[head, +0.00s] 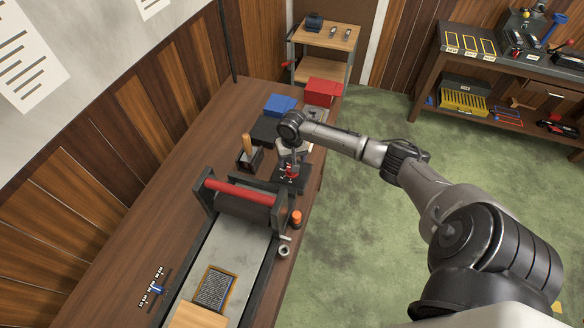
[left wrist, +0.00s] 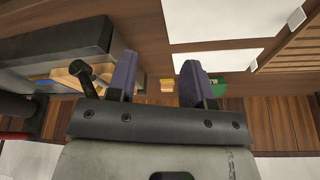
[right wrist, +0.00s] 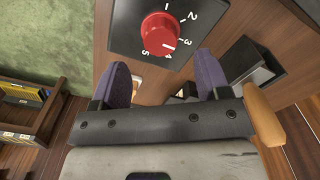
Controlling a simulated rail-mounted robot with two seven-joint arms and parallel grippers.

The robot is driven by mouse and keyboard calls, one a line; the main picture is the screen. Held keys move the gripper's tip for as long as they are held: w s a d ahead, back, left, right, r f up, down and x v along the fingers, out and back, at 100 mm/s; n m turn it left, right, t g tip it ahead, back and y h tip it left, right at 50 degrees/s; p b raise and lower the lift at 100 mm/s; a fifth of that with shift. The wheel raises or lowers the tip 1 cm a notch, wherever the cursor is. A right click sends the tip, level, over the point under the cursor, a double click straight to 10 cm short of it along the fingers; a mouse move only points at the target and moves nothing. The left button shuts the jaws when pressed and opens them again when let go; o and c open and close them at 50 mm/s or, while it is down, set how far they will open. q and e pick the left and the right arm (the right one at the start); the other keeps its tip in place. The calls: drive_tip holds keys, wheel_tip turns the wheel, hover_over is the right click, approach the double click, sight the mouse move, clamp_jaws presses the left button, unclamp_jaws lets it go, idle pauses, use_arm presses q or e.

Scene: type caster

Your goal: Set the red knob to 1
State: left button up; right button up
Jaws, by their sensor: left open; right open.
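The red knob (right wrist: 160,34) sits on a dark dial plate (right wrist: 127,38) with white digits; 2, 3, 4 and 5 show in the right wrist view. Its white mark appears to point towards 4. In the head view, the right gripper (head: 290,158) is over the bench by the small red knob (head: 292,173), partly covering the dial. My left gripper (left wrist: 153,72) is open and empty in its wrist view; the head view does not show it.
A press with a red bar (head: 240,191) and dark roller stands close in front of the dial. A wooden-handled tool (head: 247,145) is left of it, an orange-capped item (head: 296,217) right of the press. Blue (head: 280,105) and red (head: 322,91) boxes are behind.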

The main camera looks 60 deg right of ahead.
drive_tip(key=shift+f, duration=2.6)
drive_tip(key=c, duration=0.9)
